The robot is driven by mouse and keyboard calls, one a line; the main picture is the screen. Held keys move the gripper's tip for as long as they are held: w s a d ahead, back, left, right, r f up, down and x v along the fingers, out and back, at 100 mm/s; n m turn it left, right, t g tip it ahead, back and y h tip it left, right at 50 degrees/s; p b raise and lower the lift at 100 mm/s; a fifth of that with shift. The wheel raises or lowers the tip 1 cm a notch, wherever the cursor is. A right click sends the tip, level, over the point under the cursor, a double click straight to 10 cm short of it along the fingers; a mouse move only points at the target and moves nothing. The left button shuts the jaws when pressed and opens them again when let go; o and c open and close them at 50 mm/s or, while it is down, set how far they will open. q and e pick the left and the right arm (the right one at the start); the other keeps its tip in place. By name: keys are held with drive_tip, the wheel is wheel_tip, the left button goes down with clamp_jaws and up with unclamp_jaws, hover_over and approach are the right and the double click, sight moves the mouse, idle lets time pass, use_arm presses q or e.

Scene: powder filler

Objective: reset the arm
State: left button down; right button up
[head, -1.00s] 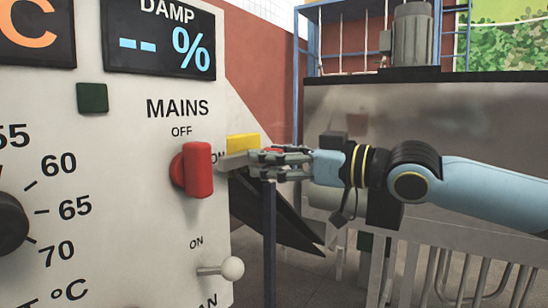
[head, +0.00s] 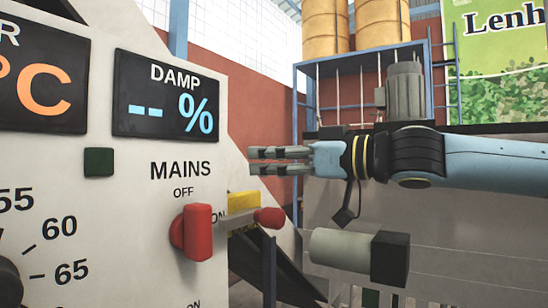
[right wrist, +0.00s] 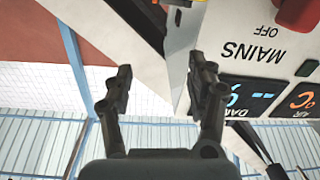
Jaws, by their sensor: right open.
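My right gripper (head: 280,160) is open and empty, its fingers pointing left towards the panel's right edge, in the air beside the word MAINS. In the right wrist view its two fingers (right wrist: 163,88) stand apart with nothing between them. Below it in the head view, a lever with a red knob (head: 268,217) sticks out to the right near ON, apart from the fingers. The red mains switch handle (head: 198,232) sits on the panel below OFF. My left gripper is not in view.
The pale control panel (head: 135,220) fills the left, with a dark DAMP display (head: 166,97). A yellow block (head: 242,200) is behind the lever. A metal machine with a grey motor (head: 405,92) stands behind my right arm. Yellow barrels (head: 382,22) stand high at the back.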

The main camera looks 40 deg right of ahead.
idle(0.5)
